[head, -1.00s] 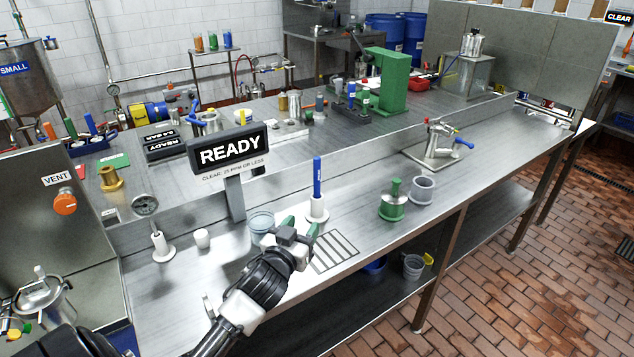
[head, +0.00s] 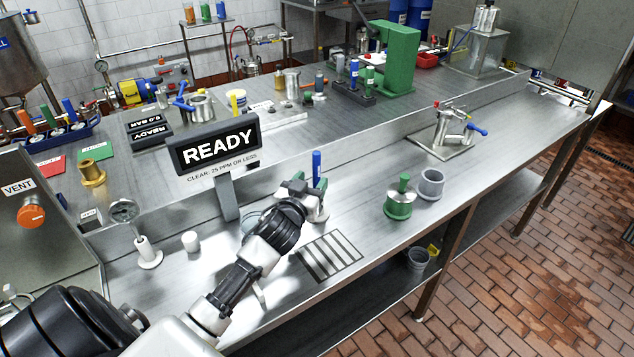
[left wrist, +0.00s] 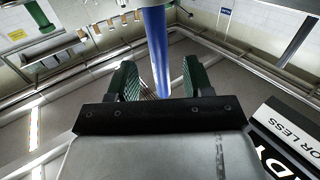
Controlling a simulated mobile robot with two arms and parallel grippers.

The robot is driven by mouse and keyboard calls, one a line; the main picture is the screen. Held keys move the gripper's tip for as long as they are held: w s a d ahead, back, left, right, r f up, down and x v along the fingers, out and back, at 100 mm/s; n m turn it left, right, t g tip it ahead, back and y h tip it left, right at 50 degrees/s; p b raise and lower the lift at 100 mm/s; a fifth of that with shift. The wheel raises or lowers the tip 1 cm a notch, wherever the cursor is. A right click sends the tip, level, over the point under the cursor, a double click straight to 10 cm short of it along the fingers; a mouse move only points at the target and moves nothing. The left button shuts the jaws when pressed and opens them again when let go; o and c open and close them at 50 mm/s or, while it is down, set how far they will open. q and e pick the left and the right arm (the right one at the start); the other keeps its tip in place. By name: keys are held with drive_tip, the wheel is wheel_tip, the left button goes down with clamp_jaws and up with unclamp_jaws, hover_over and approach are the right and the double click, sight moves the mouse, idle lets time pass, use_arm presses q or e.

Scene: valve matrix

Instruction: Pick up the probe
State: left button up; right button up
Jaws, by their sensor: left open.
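The probe (head: 317,163) is a blue upright rod in a white round-based holder (head: 318,213) on the steel bench. My left gripper (head: 307,188) is at the probe, and its arm and fingers hide part of the rod and holder. In the left wrist view the blue probe (left wrist: 156,45) stands between the two green fingers (left wrist: 160,78). The fingers are open, with a visible gap on the side of the right finger. My right gripper is out of view.
A READY sign (head: 215,143) on a post stands left of the probe. A pale cup (head: 252,222) is partly behind my arm. A slotted grate (head: 330,255) lies in front. A green vessel (head: 400,200) and a grey cup (head: 431,184) stand to the right.

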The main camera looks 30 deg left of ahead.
sight(315, 177)
use_arm(q)
drive_tip(key=w, duration=0.3)
drive_tip(key=w+p, duration=0.1)
drive_tip(key=shift+w+a+r, duration=0.1)
drive_tip(key=shift+w+a, duration=0.05)
drive_tip(key=shift+a, duration=0.25)
drive_tip(key=shift+w+a+f, duration=0.1)
drive_tip(key=shift+w+f, duration=0.1)
drive_tip(key=shift+w, duration=0.4)
drive_tip(key=shift+s, duration=0.1)
clamp_jaws()
drive_tip(key=shift+r, duration=0.1)
